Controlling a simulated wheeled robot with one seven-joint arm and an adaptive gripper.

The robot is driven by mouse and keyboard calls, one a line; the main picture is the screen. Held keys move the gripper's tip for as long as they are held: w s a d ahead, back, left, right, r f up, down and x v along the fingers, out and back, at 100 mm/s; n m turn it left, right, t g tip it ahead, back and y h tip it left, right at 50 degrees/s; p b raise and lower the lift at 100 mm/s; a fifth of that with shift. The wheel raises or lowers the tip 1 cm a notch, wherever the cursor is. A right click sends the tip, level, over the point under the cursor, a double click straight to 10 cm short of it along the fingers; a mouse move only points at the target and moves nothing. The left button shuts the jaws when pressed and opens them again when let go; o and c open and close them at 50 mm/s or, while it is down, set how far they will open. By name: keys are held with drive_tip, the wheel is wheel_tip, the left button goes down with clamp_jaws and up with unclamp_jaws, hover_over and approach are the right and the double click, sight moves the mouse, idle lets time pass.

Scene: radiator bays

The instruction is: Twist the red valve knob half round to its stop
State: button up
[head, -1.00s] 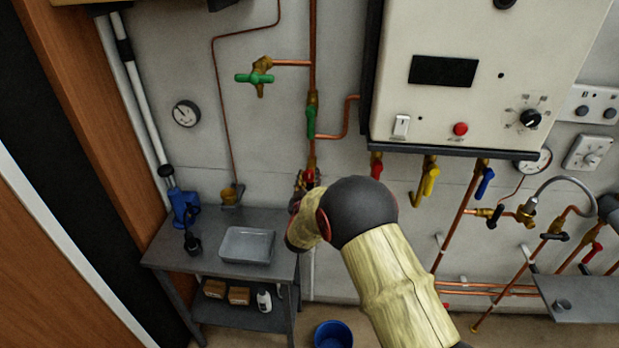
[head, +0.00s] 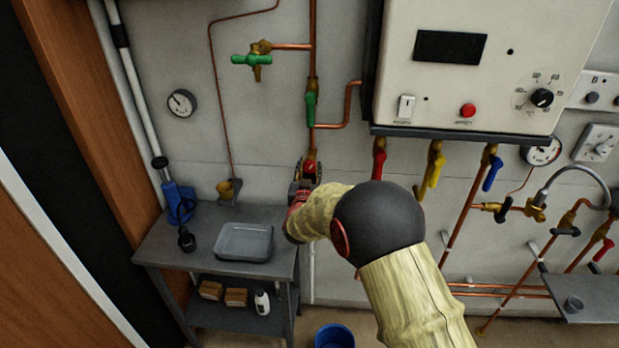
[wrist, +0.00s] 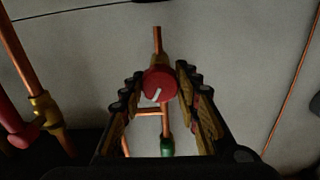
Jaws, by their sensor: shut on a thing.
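The red valve knob (wrist: 159,84) is round with a white line on its face, which points down and slightly left in the wrist view. It sits on a brass body on a copper pipe. In the head view the knob (head: 309,166) shows just above my gripper (head: 303,180), low on the vertical pipe left of the boiler. In the wrist view my gripper (wrist: 160,88) has one ridged finger on each side of the knob, shut on it. My wrist hides part of the valve in the head view.
A green-handled valve (head: 311,108) is above on the same pipe. The white boiler (head: 450,85) hangs to the right, with red, yellow and blue levers below. A grey bench (head: 165,250) with a tray (head: 245,242) stands at lower left. A blue bucket (head: 334,336) is on the floor.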

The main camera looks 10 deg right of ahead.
drive_tip(key=m+b, duration=0.3)
drive_tip(key=b, duration=0.1)
drive_tip(key=m+b, duration=0.2)
drive_tip(key=shift+f+m+b, duration=0.25)
drive_tip(key=shift+m+b, duration=0.05)
drive_tip(key=shift+b, duration=0.05)
drive_tip(key=m+b, duration=0.4)
drive_tip(key=b, duration=0.1)
drive_tip(key=shift+m, duration=0.4)
drive_tip(key=shift+r+m+b, duration=0.15)
drive_tip(key=shift+m+b, duration=0.65)
drive_tip(key=shift+b, duration=0.25)
drive_tip(key=o, duration=1.1)
drive_tip(key=shift+c, duration=0.2)
drive_tip(key=shift+o, duration=0.5)
drive_tip(key=shift+s, duration=0.1)
